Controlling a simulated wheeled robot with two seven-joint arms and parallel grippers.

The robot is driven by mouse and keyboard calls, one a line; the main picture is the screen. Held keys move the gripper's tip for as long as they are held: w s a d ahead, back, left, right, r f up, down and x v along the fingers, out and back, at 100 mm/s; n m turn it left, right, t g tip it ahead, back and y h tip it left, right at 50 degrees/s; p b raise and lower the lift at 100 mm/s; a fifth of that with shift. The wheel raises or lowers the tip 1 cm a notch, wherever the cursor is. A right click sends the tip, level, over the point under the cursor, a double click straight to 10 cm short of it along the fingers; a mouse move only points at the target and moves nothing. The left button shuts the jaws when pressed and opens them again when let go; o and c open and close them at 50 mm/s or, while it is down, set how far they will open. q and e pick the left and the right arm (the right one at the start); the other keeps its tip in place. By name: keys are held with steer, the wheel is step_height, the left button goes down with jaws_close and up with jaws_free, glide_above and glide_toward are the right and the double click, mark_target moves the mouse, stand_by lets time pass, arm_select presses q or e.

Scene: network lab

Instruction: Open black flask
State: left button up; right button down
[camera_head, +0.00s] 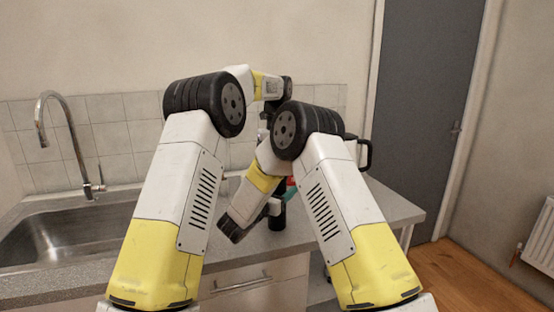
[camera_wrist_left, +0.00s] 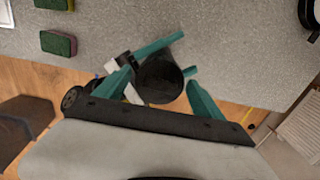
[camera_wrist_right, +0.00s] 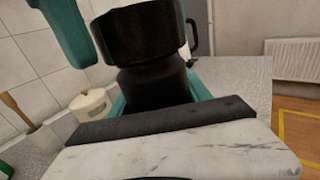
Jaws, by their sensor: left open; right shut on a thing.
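The black flask (camera_head: 278,217) stands upright on the grey counter, mostly hidden by my arms in the head view. In the left wrist view its round dark top (camera_wrist_left: 158,78) lies between the teal fingers of my left gripper (camera_wrist_left: 163,76), which is open around it from above, with no clear grip. In the right wrist view the flask body (camera_wrist_right: 152,88) sits between the fingers of my right gripper (camera_wrist_right: 158,100), shut on it from the side. A wider dark part shows above the body; I cannot tell whether it is all flask.
A black handle (camera_head: 366,152) shows right of my arms. Green sponges (camera_wrist_left: 56,42) lie on the counter. A cream lidded pot (camera_wrist_right: 90,106) stands near the tiled wall. The sink (camera_head: 70,238) and tap (camera_head: 42,125) are at the left. The counter's front edge is close.

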arm_select(q)
steer(key=shift+f, duration=0.25)
